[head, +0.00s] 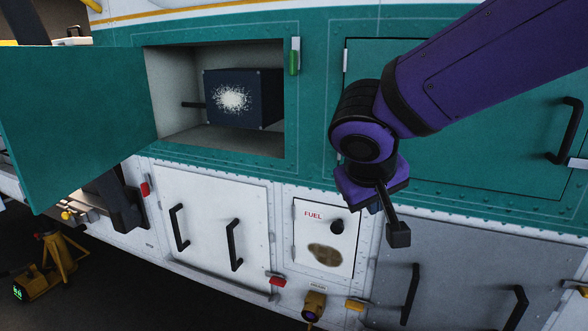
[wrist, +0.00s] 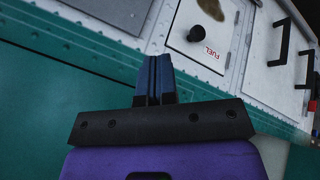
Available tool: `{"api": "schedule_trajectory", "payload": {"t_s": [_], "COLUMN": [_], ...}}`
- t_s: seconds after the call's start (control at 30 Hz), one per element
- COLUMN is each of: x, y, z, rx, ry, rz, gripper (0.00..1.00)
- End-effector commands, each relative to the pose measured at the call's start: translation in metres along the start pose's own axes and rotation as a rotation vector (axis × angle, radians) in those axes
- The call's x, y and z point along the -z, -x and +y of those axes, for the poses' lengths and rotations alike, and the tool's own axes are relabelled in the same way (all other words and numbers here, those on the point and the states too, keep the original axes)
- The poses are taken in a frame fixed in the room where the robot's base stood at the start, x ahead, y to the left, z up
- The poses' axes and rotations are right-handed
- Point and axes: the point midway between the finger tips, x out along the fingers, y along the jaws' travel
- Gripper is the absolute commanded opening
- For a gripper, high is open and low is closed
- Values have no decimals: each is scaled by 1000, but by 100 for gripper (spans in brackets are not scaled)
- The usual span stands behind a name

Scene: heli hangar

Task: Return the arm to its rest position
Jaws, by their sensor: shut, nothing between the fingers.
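My purple arm reaches in from the upper right of the head view. My gripper (head: 399,236) points down in front of the helicopter's side, right of the fuel panel (head: 324,237). In the wrist view my gripper (wrist: 155,62) has its two dark fingers together, with nothing between them. The fuel panel (wrist: 207,40) shows past the fingertips there. Whether the fingers touch the helicopter's side I cannot tell.
A teal door (head: 75,120) stands open at left. Its compartment holds a dark box (head: 243,98) with a white splatter. Black handles (head: 413,292) stick out from the lower panels. A yellow jack (head: 62,262) stands on the floor at lower left.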

Motion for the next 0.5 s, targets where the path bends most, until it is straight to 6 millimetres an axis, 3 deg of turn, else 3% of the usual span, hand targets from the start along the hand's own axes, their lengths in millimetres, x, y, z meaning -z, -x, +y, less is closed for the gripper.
{"api": "schedule_trajectory", "payload": {"t_s": [0.03, 0.2, 0.5], "x": [-9, -45, -112], "y": [4, 17, 44], "z": [23, 76, 129], "rx": [8, 63, 196], "ry": [-37, -120, -251], "rz": [-18, -72, -70], "gripper": [0, 0, 0]}}
